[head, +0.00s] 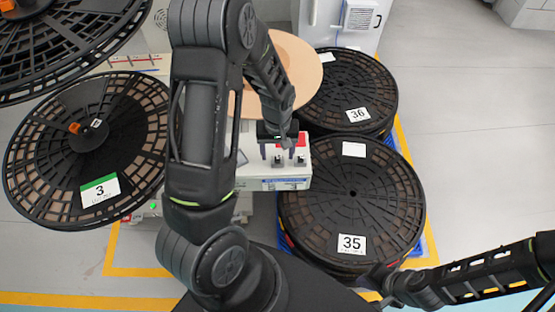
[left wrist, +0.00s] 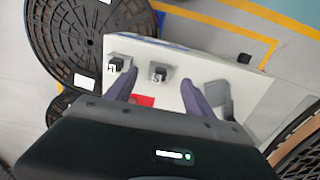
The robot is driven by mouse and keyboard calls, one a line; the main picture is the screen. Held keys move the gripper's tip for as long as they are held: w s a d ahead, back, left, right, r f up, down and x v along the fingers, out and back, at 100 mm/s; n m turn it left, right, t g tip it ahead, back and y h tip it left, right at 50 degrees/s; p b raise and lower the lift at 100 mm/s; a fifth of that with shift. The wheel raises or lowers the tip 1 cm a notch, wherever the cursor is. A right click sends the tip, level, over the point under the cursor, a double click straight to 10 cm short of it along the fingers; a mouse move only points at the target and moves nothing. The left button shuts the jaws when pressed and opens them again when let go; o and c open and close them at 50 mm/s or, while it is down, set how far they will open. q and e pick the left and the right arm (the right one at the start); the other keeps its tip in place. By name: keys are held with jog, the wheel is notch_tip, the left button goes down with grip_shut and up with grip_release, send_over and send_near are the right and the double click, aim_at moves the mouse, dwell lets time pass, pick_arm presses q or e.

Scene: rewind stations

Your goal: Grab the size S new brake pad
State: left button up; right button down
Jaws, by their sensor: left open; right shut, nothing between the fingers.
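In the left wrist view a small dark block beside a letter S, the size S brake pad (left wrist: 160,74), sits on a grey holder on the white table top. It also shows in the head view (head: 278,160). My left gripper (left wrist: 158,92) is open, its two purple fingers apart and pointing at the S pad, with nothing between them. In the head view my left gripper (head: 279,148) hangs over the table. A similar dark pad (left wrist: 116,62) with another letter is beside it. My right gripper (head: 388,292) is low at the right, by the reels; its fingers are unclear.
The white table (head: 270,183) has a red patch (left wrist: 142,100) and another grey holder (left wrist: 220,96). Large black reels marked 35 (head: 300,220) and 36 (head: 335,90) stand at the right, and reel 3 (head: 40,150) at the left. The floor at far right is clear.

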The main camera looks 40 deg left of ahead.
pick_arm(q)
jog(key=shift+f, duration=1.45)
grip_shut()
